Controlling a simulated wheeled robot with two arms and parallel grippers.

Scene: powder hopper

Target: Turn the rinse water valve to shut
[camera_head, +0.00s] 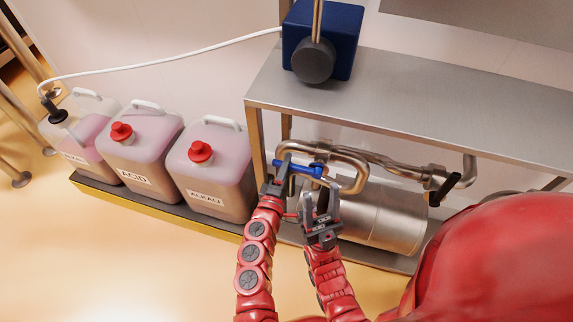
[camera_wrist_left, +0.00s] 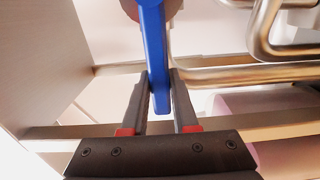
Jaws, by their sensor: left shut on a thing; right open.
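The rinse water valve's blue lever handle (camera_head: 306,169) sits on the steel pipework below the metal shelf. My left gripper (camera_head: 277,178) is at the left end of this handle and is shut on it. In the left wrist view the blue handle (camera_wrist_left: 153,55) runs down between the two fingers of my left gripper (camera_wrist_left: 160,98). My right gripper (camera_head: 320,212) is open and empty, just below and right of the handle. The valve body is mostly hidden behind the handle and grippers.
Three canisters stand on a low tray at left, including ACID (camera_head: 140,155) and ALKALI (camera_head: 212,170). A steel cylinder (camera_head: 385,220) lies behind my right gripper. A black-handled valve (camera_head: 445,188) is at right. A blue pump box (camera_head: 322,35) stands above the shelf (camera_head: 420,95).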

